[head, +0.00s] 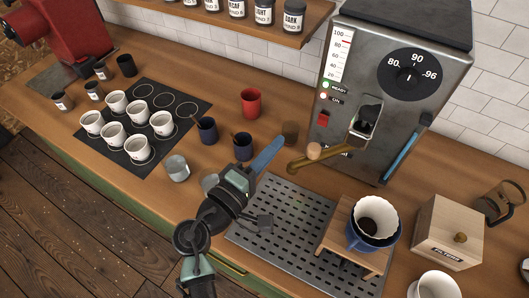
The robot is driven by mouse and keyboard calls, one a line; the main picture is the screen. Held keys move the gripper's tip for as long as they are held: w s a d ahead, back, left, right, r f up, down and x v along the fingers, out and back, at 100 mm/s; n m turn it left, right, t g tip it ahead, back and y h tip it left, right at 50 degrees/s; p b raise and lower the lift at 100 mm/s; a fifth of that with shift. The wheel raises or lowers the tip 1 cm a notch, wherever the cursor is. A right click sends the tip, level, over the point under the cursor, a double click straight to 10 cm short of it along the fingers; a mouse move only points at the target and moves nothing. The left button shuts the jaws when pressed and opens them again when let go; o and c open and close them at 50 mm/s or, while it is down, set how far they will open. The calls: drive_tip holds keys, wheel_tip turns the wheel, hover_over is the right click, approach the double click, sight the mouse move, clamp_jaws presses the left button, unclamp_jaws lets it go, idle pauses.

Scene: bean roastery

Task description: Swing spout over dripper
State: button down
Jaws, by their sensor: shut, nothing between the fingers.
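The brass spout (331,155) comes out of the steel boiler (425,42) and points left, with a round wooden knob (314,151) on it. Its open end hangs over the back of the drip tray, left of and apart from the dripper. The blue dripper (356,238) holds a white paper filter (388,220) with dark grounds. It stands on a wooden stand (342,211) at the tray's right side. My gripper (280,143) is shut and empty, its blue fingers left of the spout's end and seemingly apart from it. Exact depth is hard to tell.
The slotted drip tray (243,236) lies below the spout. White cups (117,102) stand on a black mat. A wooden filter box (447,230) is right of the dripper.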

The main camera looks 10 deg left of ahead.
sight(326, 151)
drive_tip(key=d+p, duration=0.1)
drive_tip(key=d, duration=0.1)
drive_tip(key=w+d+p, duration=0.1)
drive_tip(key=d+p, duration=0.1)
drive_tip(key=shift+d+p, duration=0.3)
drive_tip(key=shift+d, duration=0.05)
drive_tip(key=shift+s+f, duration=0.1)
idle(0.3)
